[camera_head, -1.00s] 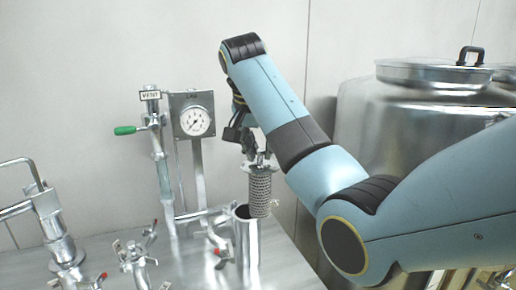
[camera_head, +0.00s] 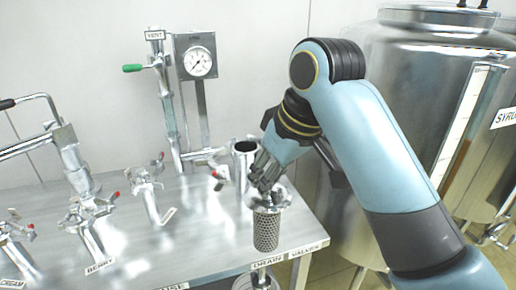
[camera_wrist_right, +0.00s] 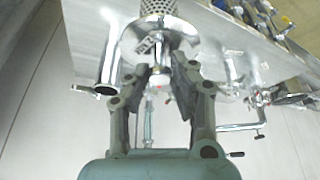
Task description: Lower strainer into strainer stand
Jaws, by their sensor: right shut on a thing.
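The strainer (camera_head: 266,230) is a perforated metal cylinder hanging upright under a round flange. My right gripper (camera_head: 264,180) is shut on its top handle and holds it near the table's front edge by the DRAIN label. In the right wrist view, the strainer's flange (camera_wrist_right: 150,42) and perforated body (camera_wrist_right: 165,10) extend beyond the fingertips (camera_wrist_right: 161,75). Below the strainer, a round metal piece (camera_head: 258,279) shows partly at the bottom of the head view; I cannot tell if it is the strainer stand. The strainer is apart from it. My left gripper is not in view.
An open upright metal tube (camera_head: 243,165) stands on the steel table (camera_head: 210,235) just behind the strainer. A gauge (camera_head: 198,62) and a green-handled vent valve (camera_head: 133,68) stand behind. Several taps line the left. A large steel tank (camera_head: 420,90) is at right.

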